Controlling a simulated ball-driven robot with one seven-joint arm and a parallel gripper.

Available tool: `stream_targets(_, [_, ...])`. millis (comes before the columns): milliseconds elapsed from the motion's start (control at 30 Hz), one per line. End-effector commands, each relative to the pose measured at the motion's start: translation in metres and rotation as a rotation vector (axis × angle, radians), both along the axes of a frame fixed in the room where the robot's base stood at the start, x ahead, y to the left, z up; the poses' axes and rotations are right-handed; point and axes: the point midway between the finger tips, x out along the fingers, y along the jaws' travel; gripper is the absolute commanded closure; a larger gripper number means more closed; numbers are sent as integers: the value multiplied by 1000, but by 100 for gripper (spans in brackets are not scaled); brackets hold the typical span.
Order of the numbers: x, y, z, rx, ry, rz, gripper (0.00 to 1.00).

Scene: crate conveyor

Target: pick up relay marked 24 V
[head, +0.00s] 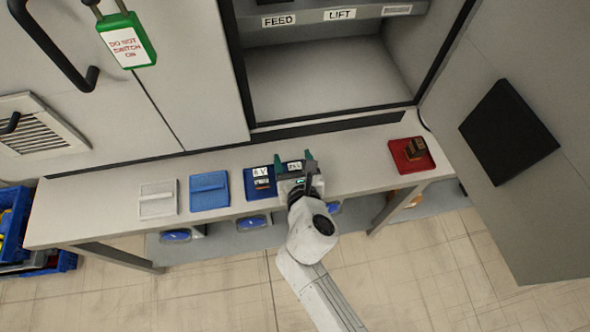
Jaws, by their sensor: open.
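Most of that block is hidden by my gripper. I cannot tell whether the fingers touch it. Just left is another dark relay-like block (262,184) with a white label ending in V, on a dark blue tray (250,193). Which one is marked 24 V cannot be read surely.
Blue crates (15,225) stand far left.

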Motion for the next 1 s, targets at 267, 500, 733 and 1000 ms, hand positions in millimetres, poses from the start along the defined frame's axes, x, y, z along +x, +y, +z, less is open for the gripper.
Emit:
stream_targets(267, [0,0,0,0,1,0,48])
stream_targets(500, [-1,0,0,0,1,0,71])
stream_targets(733, [-1,0,0,0,0,0,90])
stream_targets(1000, [-1,0,3,0,0,0,91])
